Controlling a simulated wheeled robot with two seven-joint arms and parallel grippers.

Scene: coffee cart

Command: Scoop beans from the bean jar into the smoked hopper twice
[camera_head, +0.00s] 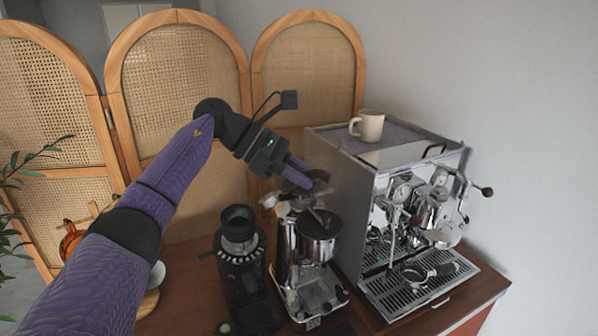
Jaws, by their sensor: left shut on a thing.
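My left arm reaches in from the left, and my left gripper (302,178) is above the chrome grinder (292,255). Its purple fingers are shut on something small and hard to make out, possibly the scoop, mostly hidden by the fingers. A dark, smoky piece (316,186) at the top of the chrome grinder, which looks like the smoked hopper, is right by the fingertips and partly covered by them. I cannot tell whether they touch. I cannot make out the bean jar or any beans. My right gripper is not in view.
A black grinder (240,255) stands left of the chrome one. The espresso machine (345,205) stands close on the right, with a beige mug (367,126) on top. Rattan screens (180,75) stand behind. A plant (22,180) is at the far left.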

